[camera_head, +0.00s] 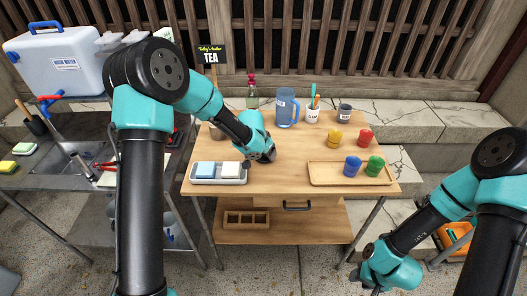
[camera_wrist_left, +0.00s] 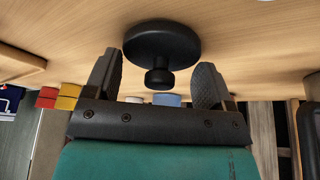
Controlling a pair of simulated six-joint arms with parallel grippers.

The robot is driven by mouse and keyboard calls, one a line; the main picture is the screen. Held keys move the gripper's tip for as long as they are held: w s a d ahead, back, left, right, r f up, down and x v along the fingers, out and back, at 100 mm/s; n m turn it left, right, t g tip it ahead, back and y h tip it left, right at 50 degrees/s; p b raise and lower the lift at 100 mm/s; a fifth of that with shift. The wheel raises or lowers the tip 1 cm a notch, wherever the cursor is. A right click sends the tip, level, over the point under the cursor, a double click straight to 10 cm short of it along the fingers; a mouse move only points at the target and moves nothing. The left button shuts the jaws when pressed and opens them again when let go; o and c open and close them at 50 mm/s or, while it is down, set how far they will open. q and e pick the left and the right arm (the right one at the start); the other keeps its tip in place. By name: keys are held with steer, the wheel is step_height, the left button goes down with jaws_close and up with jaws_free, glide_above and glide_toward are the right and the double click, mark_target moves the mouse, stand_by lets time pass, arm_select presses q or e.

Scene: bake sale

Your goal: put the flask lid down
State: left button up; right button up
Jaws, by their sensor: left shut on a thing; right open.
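The flask lid (camera_wrist_left: 160,45) is a dark round disc with a small knob, seen in the left wrist view. In the head view my left gripper (camera_head: 266,157) is low over the middle of the table, just right of the white tray, and hides the lid. My right gripper (camera_head: 368,287) is open, low at the bottom right, away from the table.
The white tray (camera_head: 219,181) holds blue and white blocks. A wooden tray (camera_head: 325,180) at right holds blue and green jars; yellow (camera_head: 334,138) and red (camera_head: 365,137) ones stand behind it. A blue jug (camera_head: 287,112) and cups stand at the back. The front middle of the table is clear.

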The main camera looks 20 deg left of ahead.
arm_select(q)
steer(key=shift+f, duration=0.15)
steer(key=o, duration=0.9)
steer(key=shift+c, duration=0.2)
steer(key=shift+v, duration=0.75)
steer(key=v, duration=1)
steer(key=shift+r, duration=0.4)
steer(key=shift+s, duration=0.1)
